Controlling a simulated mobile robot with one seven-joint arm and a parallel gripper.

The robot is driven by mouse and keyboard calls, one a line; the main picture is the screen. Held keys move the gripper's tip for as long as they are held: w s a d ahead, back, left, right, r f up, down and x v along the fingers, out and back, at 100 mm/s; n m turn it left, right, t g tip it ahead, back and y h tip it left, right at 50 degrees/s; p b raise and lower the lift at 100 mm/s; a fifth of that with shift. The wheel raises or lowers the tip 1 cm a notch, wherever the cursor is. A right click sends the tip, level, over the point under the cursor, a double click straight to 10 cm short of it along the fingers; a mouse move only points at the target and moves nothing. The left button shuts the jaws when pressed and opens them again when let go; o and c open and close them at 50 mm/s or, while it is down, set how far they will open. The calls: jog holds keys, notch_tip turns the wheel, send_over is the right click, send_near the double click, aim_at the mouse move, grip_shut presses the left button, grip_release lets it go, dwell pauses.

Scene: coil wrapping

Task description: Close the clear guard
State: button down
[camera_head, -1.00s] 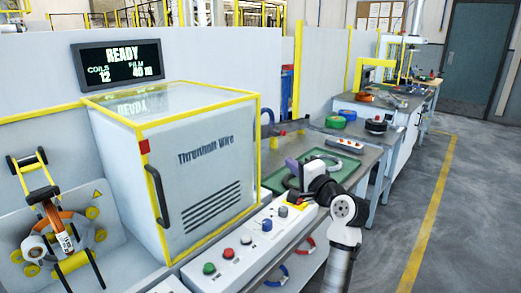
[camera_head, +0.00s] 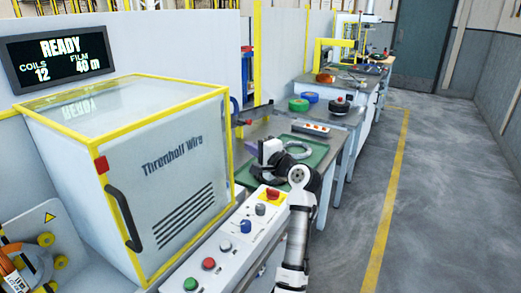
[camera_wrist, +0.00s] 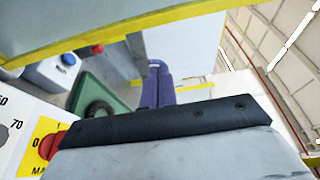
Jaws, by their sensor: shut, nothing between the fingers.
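The clear guard (camera_head: 165,170) is a box with a clear top, yellow edges and a front panel lettered "Threnholl Wire". Its black upright handle (camera_head: 124,217) is on the left side of the front. My gripper (camera_head: 250,147) is just right of the guard's right edge, apart from the handle, near the green mat. In the wrist view its purple fingers (camera_wrist: 157,72) are together and empty, and a yellow guard edge (camera_wrist: 130,27) crosses above them. Part of a wrapped coil (camera_head: 22,265) shows at the lower left, left of the guard.
A control panel (camera_head: 222,252) with buttons and a red-and-yellow stop switch (camera_head: 272,196) runs in front of the guard. A green mat (camera_head: 315,153) lies on the bench (camera_head: 262,128) behind my arm. A display (camera_head: 67,60) reads READY. Open floor (camera_head: 430,190) lies to the right.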

jog(key=shift+s+a+p, duration=0.25)
jog(key=shift+a+p, duration=0.35)
jog(key=shift+a, duration=0.4)
jog(key=shift+s+a+p, duration=0.25)
jog(key=shift+a+p, duration=0.3)
jog(key=shift+a, duration=0.45)
jog(key=shift+a+f, duration=0.1)
